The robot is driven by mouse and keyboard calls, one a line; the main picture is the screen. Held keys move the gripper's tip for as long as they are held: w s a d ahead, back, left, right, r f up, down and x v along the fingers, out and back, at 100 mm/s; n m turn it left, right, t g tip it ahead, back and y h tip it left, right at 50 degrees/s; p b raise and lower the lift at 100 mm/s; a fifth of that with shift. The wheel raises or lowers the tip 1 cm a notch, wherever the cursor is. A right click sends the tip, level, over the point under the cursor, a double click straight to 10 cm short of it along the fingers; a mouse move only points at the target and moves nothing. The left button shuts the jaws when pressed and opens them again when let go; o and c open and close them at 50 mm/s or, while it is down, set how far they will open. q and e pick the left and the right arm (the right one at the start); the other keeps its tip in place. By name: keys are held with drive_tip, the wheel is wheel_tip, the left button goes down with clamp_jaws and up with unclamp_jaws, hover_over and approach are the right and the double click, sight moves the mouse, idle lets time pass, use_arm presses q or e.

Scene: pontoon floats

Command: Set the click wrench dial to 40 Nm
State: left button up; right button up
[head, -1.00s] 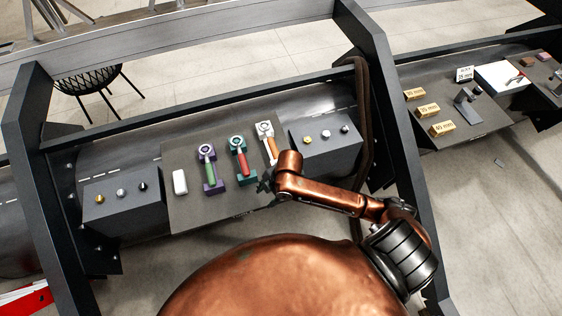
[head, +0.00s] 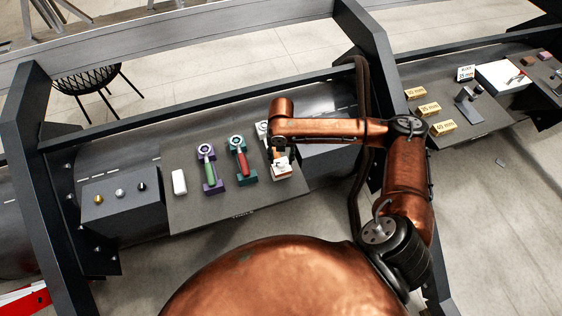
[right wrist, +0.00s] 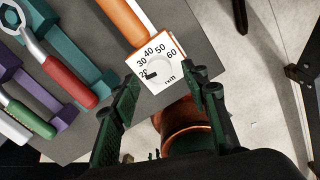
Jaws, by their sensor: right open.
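The click wrench with the orange handle (right wrist: 125,20) ends in a white dial face (right wrist: 149,91) marked up to 60 and Nm. Its round knob (right wrist: 164,69) has a black pointer at the low end, near a partly covered mark below 30. My right gripper (right wrist: 164,83) is open, its dark fingers on either side of the dial end; I cannot tell whether they touch it. In the head view the white dial end (head: 282,173) shows below my right arm, which hides part of the wrench. My left gripper is not in view.
To the left lie a wrench with a red handle (head: 242,163) on a teal cradle and one with a green handle (head: 210,174) on a purple cradle. A white block (head: 180,182) lies beyond. A grey box (head: 122,200) with several knobs stands at the left.

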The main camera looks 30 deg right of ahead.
sight(281, 164)
drive_tip(key=shift+f, duration=1.3)
drive_tip(key=shift+c, duration=0.6)
clamp_jaws()
